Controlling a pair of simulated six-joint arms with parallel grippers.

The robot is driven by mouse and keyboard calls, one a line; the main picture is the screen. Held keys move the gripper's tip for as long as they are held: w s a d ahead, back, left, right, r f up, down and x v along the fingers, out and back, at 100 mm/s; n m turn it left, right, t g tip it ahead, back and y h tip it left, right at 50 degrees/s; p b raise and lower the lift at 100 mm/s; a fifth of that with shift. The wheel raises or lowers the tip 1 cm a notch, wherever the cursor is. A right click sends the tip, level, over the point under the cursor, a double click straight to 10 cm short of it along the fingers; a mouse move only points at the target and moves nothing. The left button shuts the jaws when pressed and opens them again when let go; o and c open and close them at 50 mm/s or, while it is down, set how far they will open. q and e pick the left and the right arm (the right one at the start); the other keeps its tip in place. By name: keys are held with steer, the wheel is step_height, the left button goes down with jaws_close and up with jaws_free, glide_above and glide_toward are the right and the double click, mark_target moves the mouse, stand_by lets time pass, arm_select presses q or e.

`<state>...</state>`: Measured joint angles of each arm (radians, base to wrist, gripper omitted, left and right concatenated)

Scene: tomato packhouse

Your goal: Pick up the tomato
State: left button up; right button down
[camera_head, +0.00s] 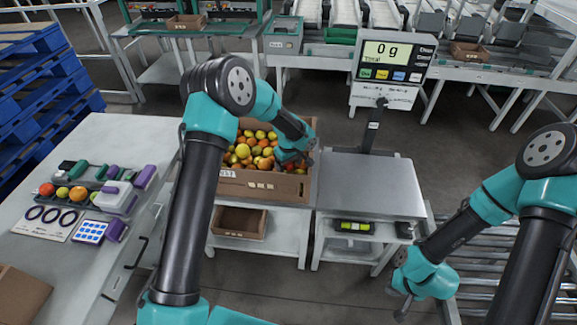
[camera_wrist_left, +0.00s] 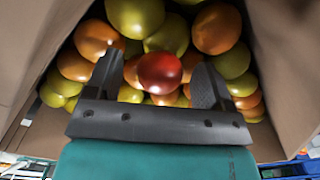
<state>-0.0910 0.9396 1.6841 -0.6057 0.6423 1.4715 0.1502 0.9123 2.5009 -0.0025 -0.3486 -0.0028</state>
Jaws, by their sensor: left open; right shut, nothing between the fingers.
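Several tomatoes, red, orange and yellow-green, fill a cardboard box (camera_head: 268,187) in the middle of the head view. My left gripper (camera_head: 300,160) is over the right part of the box. In the left wrist view its two open fingers (camera_wrist_left: 157,85) stand to either side of a red tomato (camera_wrist_left: 159,73). Whether they touch it I cannot tell. Orange and yellow-green tomatoes lie close around it. My right gripper (camera_head: 403,306) is shut and empty, low at the right of the head view, away from the box.
A side table (camera_head: 50,140) at left carries several tomatoes, ring gauges (camera_head: 52,215) and tools. The box walls (camera_wrist_left: 40,50) rise close around my left gripper.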

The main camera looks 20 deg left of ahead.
arm_select(q)
steer(key=c, duration=0.8)
steer(key=shift+r, duration=0.15)
step_height(320, 180, up, 10)
steer(key=shift+f, duration=0.1)
stand_by(0.4)
stand_by(0.4)
